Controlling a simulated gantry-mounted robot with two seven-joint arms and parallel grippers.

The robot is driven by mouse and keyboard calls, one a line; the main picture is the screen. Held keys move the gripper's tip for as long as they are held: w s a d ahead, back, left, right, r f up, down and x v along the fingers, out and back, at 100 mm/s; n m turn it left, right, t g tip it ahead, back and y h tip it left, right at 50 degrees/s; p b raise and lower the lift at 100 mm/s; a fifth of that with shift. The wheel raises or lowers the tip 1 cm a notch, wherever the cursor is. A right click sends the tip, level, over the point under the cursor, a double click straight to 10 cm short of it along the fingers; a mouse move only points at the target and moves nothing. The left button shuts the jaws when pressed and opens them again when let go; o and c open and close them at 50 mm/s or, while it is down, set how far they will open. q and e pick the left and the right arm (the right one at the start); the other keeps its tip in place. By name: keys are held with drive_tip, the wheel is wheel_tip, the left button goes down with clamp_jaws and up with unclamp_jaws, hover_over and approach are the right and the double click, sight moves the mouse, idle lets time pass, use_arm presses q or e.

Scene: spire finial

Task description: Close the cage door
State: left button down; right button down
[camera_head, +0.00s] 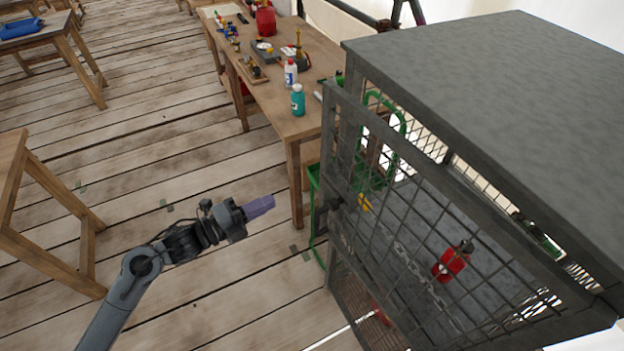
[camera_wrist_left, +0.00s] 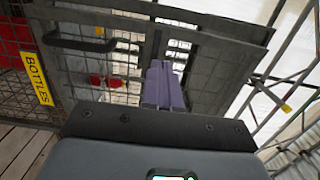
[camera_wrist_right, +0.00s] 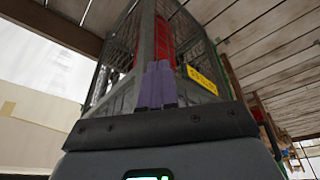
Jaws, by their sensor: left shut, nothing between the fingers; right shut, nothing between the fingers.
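The grey cage (camera_head: 490,55) stands at the right in the head view, with a solid top and mesh sides. Its mesh door (camera_head: 440,205) faces the front left. The door's left edge stands out a little from the cage's corner post, so it looks slightly ajar. My left gripper (camera_head: 262,206) is shut and empty, left of the door's edge and apart from it. In the left wrist view, its purple fingers (camera_wrist_left: 163,84) point at mesh panels and a dark handle (camera_wrist_left: 80,44). My right gripper (camera_wrist_right: 157,85) is shut and empty before a mesh cage corner; the head view does not show it.
A red bottle or cylinder (camera_head: 452,262) is inside the cage behind mesh. A yellow BOTTLES sign (camera_wrist_left: 37,78) hangs on mesh. A wooden workbench (camera_head: 302,122) with bottles and tools stands behind. The plank floor (camera_head: 150,120) to the left is mostly clear.

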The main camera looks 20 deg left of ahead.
sight(322, 176)
use_arm(q)
drive_tip(key=x, duration=1.3)
use_arm(e)
drive_tip(key=shift+f, duration=0.3)
